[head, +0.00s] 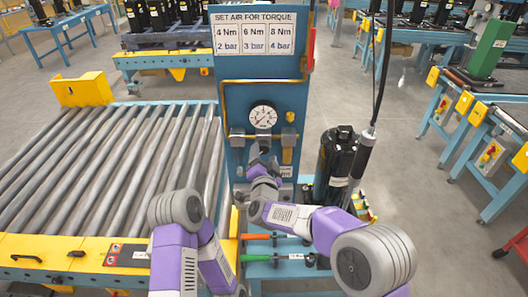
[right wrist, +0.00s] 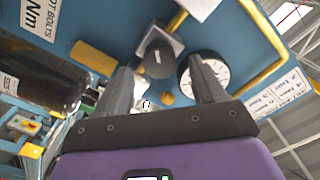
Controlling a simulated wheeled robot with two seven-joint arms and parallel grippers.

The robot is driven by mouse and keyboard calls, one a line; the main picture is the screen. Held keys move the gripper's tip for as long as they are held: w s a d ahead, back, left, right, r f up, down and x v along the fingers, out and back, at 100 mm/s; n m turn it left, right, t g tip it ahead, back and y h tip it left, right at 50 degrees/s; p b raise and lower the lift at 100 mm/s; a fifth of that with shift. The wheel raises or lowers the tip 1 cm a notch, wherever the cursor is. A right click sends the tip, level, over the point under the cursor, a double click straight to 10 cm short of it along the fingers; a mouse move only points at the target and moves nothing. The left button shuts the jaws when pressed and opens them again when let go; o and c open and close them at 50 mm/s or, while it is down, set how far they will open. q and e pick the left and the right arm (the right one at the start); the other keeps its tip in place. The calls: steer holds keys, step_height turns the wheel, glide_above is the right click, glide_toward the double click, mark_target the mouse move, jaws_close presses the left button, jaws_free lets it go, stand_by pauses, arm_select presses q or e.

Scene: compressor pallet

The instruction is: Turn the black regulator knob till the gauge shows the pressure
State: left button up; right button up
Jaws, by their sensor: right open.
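The black regulator knob (right wrist: 159,58) shows in the right wrist view, on a bracket on the blue panel (right wrist: 120,25). My right gripper (right wrist: 163,80) is open, its two fingers pointing toward the panel with the knob between them in that picture. I cannot tell whether they touch it. In the head view my right gripper (head: 262,168) is just below the gauge (head: 263,116) and mostly hides the knob. The gauge is partly behind a finger in the wrist view (right wrist: 207,70); its needle is too small to read. My left gripper is out of view.
A sign (head: 253,35) pairs 4, 6 and 8 Nm with 2, 3 and 4 bar. A lower label (head: 286,171) is partly hidden. A roller conveyor (head: 110,165) lies left. A yellow pipe (right wrist: 265,40) runs near the gauge.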

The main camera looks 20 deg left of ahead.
steer(key=v, duration=0.4)
steer(key=shift+s+d, duration=0.1)
steer(key=shift+s, duration=0.1)
steer(key=shift+f, duration=0.15)
steer(key=s+d+f+n+g, duration=0.1)
steer(key=d+f+g, duration=0.1)
steer(key=d+f, duration=0.45)
steer(key=s+d+f+n+g+h, duration=0.1)
steer(key=s+d+f+g, duration=0.15)
steer(key=f, duration=0.75)
steer(key=s+d+f+g, duration=0.1)
steer(key=d+f+g, duration=0.2)
steer(key=d+f, duration=0.4)
steer(key=s+d+f+g, duration=0.3)
steer(key=s+f, duration=0.2)
steer(key=s, duration=0.3)
steer(key=s+d+f+g, duration=0.3)
steer(key=s+f, duration=0.2)
steer(key=s, duration=0.3)
steer(key=s+d+f+n+g, duration=0.1)
steer(key=s+d+f+g, duration=0.2)
steer(key=s+f, duration=0.3)
steer(key=s, duration=0.3)
steer(key=shift+d, duration=0.25)
